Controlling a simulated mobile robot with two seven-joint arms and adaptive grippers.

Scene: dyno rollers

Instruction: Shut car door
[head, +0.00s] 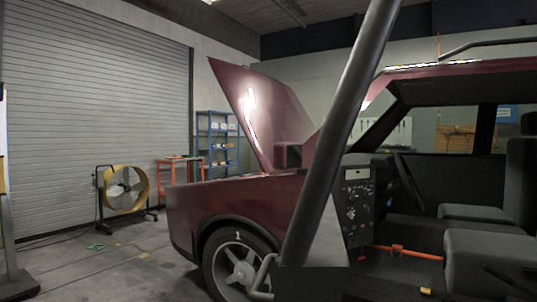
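The dark red car (250,206) stands across the middle and right of the head view, with its side doorway open to the cabin. A thick dark slanted bar (338,130) crosses the view close to me. It looks like the window frame of the open car door, with a grey triangular panel (328,240) and a bent grey tube (262,273) at its foot. The rest of the door is cut off or dark, so I cannot tell its exact angle. Neither of my grippers is in view.
The car's hood (262,112) is raised. Seats (487,262) and a steering wheel (408,183) show inside. A yellow fan (126,188) stands by the roller shutter (95,110), with a blue shelf (218,143) behind. The floor (120,255) at left is mostly clear.

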